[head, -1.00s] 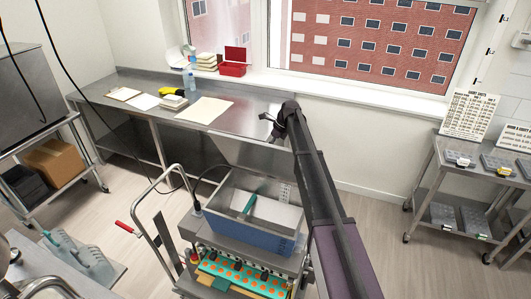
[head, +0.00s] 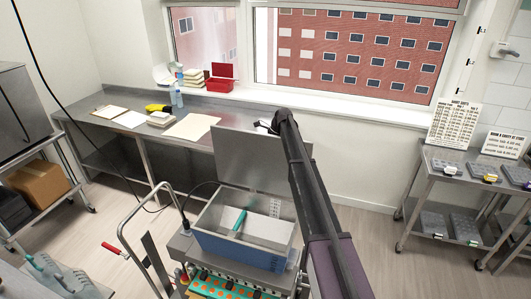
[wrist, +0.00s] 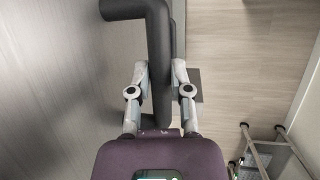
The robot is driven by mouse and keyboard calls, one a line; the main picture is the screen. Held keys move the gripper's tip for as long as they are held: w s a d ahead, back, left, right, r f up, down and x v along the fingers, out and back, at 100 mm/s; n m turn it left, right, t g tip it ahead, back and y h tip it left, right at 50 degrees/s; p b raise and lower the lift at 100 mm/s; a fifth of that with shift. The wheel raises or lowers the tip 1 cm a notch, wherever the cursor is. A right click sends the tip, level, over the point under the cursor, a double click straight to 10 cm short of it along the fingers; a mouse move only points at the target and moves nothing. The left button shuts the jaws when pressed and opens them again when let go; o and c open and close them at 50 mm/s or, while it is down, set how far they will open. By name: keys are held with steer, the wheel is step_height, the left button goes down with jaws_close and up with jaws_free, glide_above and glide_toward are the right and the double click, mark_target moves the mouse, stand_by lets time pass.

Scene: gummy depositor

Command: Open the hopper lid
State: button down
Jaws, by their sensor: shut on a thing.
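The hopper lid (head: 243,158) is a flat grey metal panel. In the head view it stands raised behind the hopper (head: 245,249), a blue-fronted metal box whose top is open. The lid also fills the left of the wrist view (wrist: 50,90). My gripper (wrist: 160,90) is shut on the black handle (wrist: 155,30), with one finger on each side of the bar. In the head view my gripper (head: 268,127) is at the lid's upper right edge, mostly hidden by my arm. A teal tool (head: 239,221) lies inside the hopper.
A steel counter (head: 100,112) with papers, a bottle (head: 177,97) and a red box (head: 217,92) runs behind under the window. A bent rail (head: 127,240) stands left of the hopper. A cart with grey trays (head: 445,165) is at right. Floor between is clear.

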steer(key=c, duration=0.5)
jaws_free()
steer(key=shift+w+a+f, duration=0.1)
steer(key=shift+a, duration=0.05)
steer(key=shift+c, duration=0.2)
